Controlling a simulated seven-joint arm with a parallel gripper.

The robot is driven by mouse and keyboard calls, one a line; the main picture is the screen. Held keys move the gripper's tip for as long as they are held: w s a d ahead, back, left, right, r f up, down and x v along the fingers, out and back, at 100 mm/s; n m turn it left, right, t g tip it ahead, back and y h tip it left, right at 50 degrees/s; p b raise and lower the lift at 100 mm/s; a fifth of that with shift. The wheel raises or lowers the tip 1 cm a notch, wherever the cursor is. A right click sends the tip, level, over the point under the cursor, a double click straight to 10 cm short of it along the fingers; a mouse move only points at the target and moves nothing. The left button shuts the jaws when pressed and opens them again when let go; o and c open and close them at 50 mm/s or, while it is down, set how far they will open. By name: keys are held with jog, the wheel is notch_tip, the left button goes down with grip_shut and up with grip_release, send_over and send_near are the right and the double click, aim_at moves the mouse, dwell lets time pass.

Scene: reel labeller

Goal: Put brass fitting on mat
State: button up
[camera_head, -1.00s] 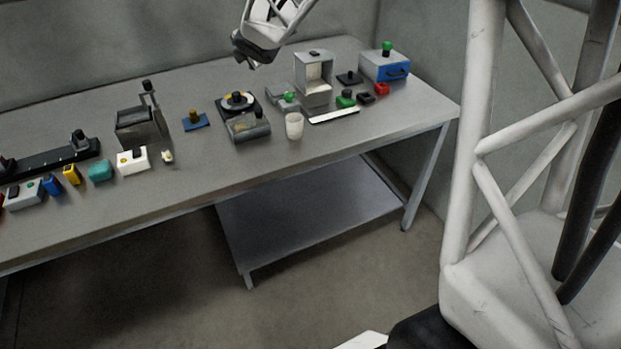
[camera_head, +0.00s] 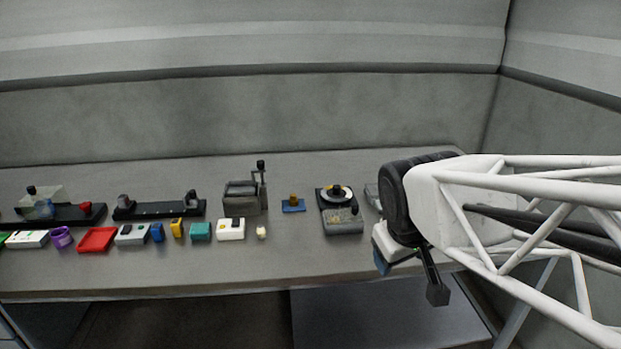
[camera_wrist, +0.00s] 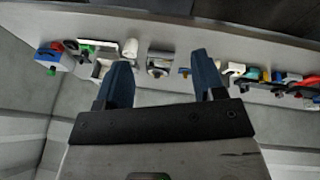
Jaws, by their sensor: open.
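A small brass-coloured fitting (camera_head: 293,198) stands upright on a blue mat (camera_head: 293,207) near the middle of the table; it appears to rest on the mat. In the wrist view a small blue and yellow patch (camera_wrist: 184,71) near the right finger looks like the mat and fitting, but is too small to be sure. My gripper (camera_head: 409,277) is to the right of the mat, in front of the table. In the wrist view its two blue fingers (camera_wrist: 162,65) are wide apart with nothing between them.
A turntable-like reel device (camera_head: 338,208) stands right of the mat, and a grey lever machine (camera_head: 241,198) stands left. A white block (camera_head: 231,229), a teal block (camera_head: 200,231) and a red tray (camera_head: 97,240) line the front. My arm hides the table's right end.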

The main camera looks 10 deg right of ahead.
jog(key=s+a+f+m+g+y, duration=0.1)
jog(key=s+a+f+m, duration=0.1)
jog(key=s, duration=0.6)
jog(key=shift+m+g, duration=0.3)
jog(key=shift+m, duration=0.2)
dwell(0.5)
